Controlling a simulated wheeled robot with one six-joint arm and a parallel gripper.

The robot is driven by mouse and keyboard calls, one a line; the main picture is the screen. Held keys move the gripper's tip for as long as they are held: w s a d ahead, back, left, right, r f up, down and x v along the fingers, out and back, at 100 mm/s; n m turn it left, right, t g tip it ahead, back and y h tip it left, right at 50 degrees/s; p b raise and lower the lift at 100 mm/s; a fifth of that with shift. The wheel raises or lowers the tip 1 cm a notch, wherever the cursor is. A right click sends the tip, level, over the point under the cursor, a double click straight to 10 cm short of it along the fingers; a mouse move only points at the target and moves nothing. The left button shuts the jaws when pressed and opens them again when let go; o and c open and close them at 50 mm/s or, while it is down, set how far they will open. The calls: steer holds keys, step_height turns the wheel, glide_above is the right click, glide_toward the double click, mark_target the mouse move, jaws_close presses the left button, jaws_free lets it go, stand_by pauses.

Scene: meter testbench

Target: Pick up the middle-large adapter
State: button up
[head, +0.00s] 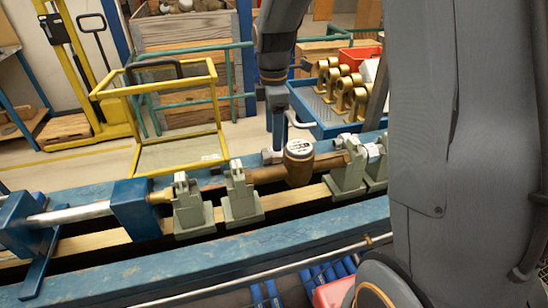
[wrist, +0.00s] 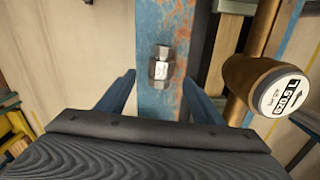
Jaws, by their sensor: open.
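In the wrist view a small silver metal adapter (wrist: 162,68) with a hex-shaped body sits on the blue, rust-worn beam (wrist: 153,25). I cannot tell its size against other adapters, as no other shows clearly in this view. My gripper (wrist: 160,80) is open, with one blue finger on each side of the adapter's line. The adapter lies between or just beyond the fingertips; contact does not show. In the head view my gripper (head: 274,140) points down at the far blue beam, just behind the meter.
A brass water meter (head: 298,172) sits in the bench line close to my gripper, and also shows at the right of the wrist view (wrist: 282,92). Grey-green clamps (head: 241,196) stand along the bench. Behind are a blue tray (head: 318,127) with brass parts and a yellow-framed cart (head: 140,92).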

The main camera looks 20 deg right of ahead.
mark_target(276, 155)
steer(key=shift+s+d+f+p, duration=0.1)
steer(key=shift+f+p, duration=1.15)
steer(key=shift+f, duration=2.15)
steer(key=c, duration=1.4)
steer(key=shift+r, duration=0.15)
